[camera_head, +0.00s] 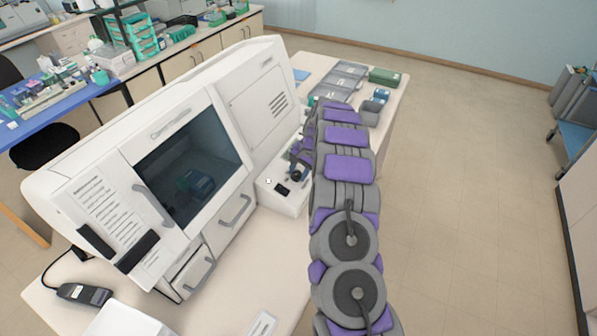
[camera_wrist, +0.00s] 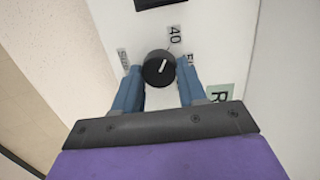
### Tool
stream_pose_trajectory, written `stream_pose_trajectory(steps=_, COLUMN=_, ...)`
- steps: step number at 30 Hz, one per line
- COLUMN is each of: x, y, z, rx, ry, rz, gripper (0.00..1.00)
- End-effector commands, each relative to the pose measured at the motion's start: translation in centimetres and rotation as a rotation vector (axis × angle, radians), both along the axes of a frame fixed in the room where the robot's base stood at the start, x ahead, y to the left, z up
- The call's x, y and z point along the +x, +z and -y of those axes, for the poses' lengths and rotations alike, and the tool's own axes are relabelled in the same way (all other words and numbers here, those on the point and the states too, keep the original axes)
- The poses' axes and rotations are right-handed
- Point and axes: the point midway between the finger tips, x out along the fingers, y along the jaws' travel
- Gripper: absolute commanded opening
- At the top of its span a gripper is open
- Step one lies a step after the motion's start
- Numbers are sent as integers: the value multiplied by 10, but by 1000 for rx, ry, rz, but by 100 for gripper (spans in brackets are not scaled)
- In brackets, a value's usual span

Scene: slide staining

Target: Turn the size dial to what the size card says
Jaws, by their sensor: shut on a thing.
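The size dial (camera_wrist: 158,69) is a round black knob with a white pointer line, on a white panel in the wrist view. The pointer tilts up and slightly right, roughly toward a label reading 40 (camera_wrist: 175,36). Other labels sit left and right of the dial, partly unreadable. My gripper (camera_wrist: 160,76) has its two blue fingers on either side of the dial, shut on it. In the head view my gripper (camera_head: 301,160) is at the small white box (camera_head: 283,199) beside the large machine. I cannot make out a size card for certain.
The large white machine (camera_head: 265,112) with a dark window stands left of my arm. Grey trays (camera_head: 338,82) and a green box (camera_head: 388,77) lie at the bench's far end. A small white card (camera_head: 262,324) lies on the near bench.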

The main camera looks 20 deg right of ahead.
Motion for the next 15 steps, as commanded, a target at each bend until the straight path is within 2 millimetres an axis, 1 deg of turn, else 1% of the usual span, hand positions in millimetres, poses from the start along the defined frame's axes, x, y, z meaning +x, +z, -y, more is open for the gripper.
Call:
stream_pose_trajectory(steps=1, x=1, y=1, z=1, rx=-2, ry=0, rz=3, gripper=11)
stream_pose_trajectory(steps=2, x=1, y=1, z=1, rx=-2, ry=0, rz=3, gripper=44)
stream_pose_trajectory(steps=3, x=0, y=1, z=0, rx=-1, ry=-1, rz=2, gripper=48)
stream_pose_trajectory(steps=9, x=0, y=0, z=0, rx=-1, ry=0, rz=1, gripper=66)
stream_pose_trajectory(steps=15, x=0, y=0, z=0, rx=0, ry=0, rz=0, gripper=66)
